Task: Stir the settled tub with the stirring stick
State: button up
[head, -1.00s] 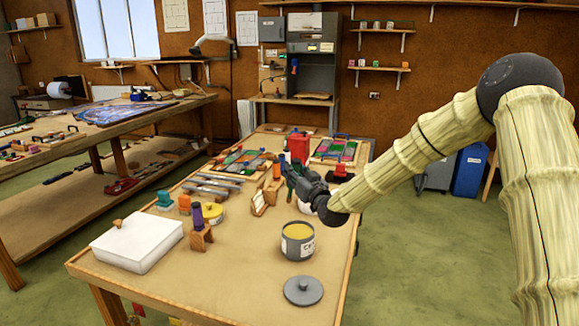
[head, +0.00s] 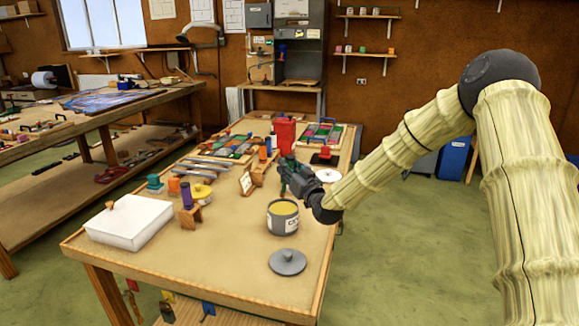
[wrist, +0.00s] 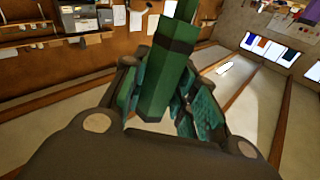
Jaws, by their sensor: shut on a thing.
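An open grey tub (head: 283,219) with a pale label and yellowish contents stands upright near the front right of the bench. Its contents look smooth. A grey round lid with a knob (head: 287,262) lies in front of it. My gripper (head: 291,174) is above the bench, behind the tub and apart from it. In the wrist view my gripper (wrist: 165,110) is shut on a green stick (wrist: 163,80) with a dark band, which stands up between the finger pads. The stick's far end is out of the wrist view, and it is small and dark in the head view.
A white box with a knobbed lid (head: 128,220), a purple-topped piece in a wooden stand (head: 188,207) and a yellow tub (head: 202,194) are to the left. A red container (head: 284,133) and a white round lid (head: 327,175) are farther back. The front middle bench is clear.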

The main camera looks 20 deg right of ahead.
jog(key=shift+d+f+b, duration=0.15)
jog(key=shift+f+b, duration=1.75)
jog(key=shift+f, duration=1.35)
